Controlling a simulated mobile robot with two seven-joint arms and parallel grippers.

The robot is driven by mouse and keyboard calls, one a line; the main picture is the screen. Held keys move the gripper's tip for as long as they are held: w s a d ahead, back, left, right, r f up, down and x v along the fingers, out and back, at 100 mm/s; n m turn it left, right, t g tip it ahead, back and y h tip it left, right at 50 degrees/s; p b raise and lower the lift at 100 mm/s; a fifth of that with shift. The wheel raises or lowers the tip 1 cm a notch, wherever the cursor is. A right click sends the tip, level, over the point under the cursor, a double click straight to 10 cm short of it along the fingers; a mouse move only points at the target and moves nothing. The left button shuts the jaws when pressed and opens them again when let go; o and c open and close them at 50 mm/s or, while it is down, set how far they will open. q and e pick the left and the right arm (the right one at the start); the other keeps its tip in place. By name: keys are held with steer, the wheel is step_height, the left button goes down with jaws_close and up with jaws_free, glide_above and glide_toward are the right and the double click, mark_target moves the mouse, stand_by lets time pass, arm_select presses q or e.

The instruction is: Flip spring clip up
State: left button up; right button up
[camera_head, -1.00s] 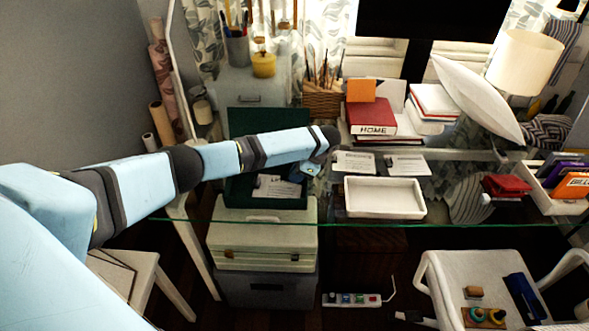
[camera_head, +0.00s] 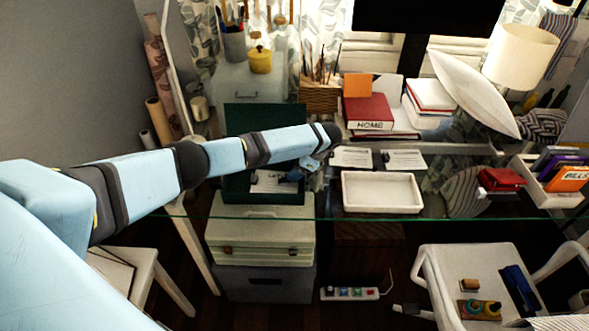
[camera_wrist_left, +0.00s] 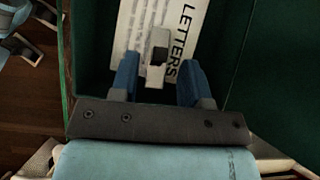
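A small pale clip with a dark part (camera_wrist_left: 157,62), probably the spring clip, lies over a white card marked LETTERS (camera_wrist_left: 185,25) in the left wrist view. The card is inside the green box (camera_head: 262,115), and it also shows in the head view (camera_head: 266,184). My left gripper (camera_wrist_left: 160,72) is over the box with its blue fingers apart, one on each side of the clip. Gaps show between fingers and clip; I cannot tell whether they touch it lower down. In the head view, the left gripper (camera_head: 300,172) partly hides the box interior. My right gripper is not in view.
The green box stands on a glass desk with its lid raised. A white tray (camera_head: 381,208) and two cards are to its right.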

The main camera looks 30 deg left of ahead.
arm_select(q)
steer(key=p+v, duration=0.1)
steer(key=v, duration=1.3)
steer(key=shift+s+f, duration=0.1)
